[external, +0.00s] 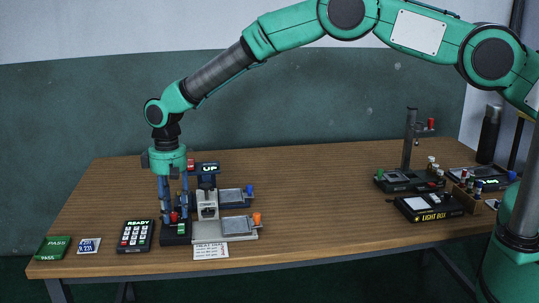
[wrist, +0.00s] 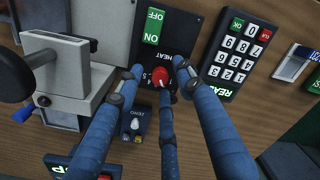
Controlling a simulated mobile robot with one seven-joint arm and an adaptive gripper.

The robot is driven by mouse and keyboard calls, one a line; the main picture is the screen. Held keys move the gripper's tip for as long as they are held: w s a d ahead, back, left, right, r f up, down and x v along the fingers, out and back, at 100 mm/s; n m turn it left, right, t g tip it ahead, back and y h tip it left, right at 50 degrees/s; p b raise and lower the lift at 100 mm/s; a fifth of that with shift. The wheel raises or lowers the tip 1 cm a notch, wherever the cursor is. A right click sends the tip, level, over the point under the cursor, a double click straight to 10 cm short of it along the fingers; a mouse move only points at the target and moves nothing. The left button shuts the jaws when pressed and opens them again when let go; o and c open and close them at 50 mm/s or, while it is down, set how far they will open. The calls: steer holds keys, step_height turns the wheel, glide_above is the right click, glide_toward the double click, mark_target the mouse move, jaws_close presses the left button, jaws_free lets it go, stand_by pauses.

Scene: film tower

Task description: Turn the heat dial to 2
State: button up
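The heat dial is a red knob (wrist: 158,78) on a black panel marked HEAT, with an ON/OFF label and a green switch; it also shows as a small red knob (external: 174,217) in the external view. Digits such as 4 and 5 show beside it; the rest of the scale and the dial's setting cannot be read. My gripper (wrist: 162,76) points down over the panel with its blue fingers apart around the knob, and no firm grip shows. In the external view my gripper (external: 174,208) stands just above the panel.
A keypad marked READY (external: 136,235) is close on the left. A grey press with trays (external: 222,228) stands close on the right. A card (external: 211,251) lies in front. A light box (external: 430,208) and other devices are far right; the table middle is clear.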

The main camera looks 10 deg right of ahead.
mark_target(174, 213)
step_height(174, 213, up, 12)
steer(key=shift+w, duration=0.15)
stand_by(0.7)
steer(key=shift+d, duration=0.1)
stand_by(0.4)
